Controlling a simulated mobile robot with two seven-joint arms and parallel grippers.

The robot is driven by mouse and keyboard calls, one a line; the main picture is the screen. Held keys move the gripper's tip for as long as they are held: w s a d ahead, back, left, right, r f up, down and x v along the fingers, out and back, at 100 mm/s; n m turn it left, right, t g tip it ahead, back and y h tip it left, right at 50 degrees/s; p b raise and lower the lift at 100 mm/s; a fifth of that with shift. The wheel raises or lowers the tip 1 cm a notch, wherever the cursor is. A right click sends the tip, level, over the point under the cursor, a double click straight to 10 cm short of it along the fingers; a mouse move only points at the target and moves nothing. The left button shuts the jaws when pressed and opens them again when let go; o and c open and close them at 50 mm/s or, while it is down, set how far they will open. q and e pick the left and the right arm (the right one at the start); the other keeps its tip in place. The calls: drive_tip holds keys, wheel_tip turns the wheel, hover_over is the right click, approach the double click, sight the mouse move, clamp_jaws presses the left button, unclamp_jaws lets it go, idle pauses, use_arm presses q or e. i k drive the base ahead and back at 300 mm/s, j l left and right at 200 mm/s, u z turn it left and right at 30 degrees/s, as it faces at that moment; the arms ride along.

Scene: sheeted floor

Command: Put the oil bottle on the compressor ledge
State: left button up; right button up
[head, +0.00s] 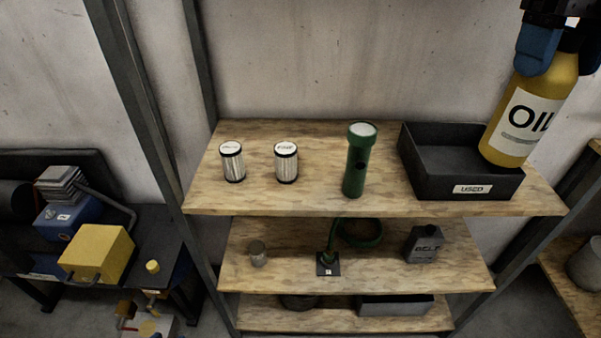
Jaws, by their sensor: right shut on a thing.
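The oil bottle (525,108) is yellow with a white label reading "OIL". It is tilted and held up at the upper right, in front of the right end of the black tray. My right gripper (558,42) is shut on the bottle's upper part, with blue fingers around it. A compressor-like machine (62,215) with a blue body, grey finned head and bent pipe stands at the lower left, with a yellow box (97,251) in front of it. I cannot tell which part is its ledge. My left gripper is not in view.
The wooden top shelf (320,200) holds two silver cans (232,162) (286,162), a green torch (358,160) and the black tray (465,183) labelled "USED". A metal shelf post (140,110) stands between shelf and machine.

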sight(164, 246)
drive_tip(key=j+z, duration=0.1)
drive_tip(key=j, duration=4.1)
drive_tip(key=j+u, duration=0.2)
drive_tip(key=i+l, duration=0.2)
drive_tip(key=l, duration=0.2)
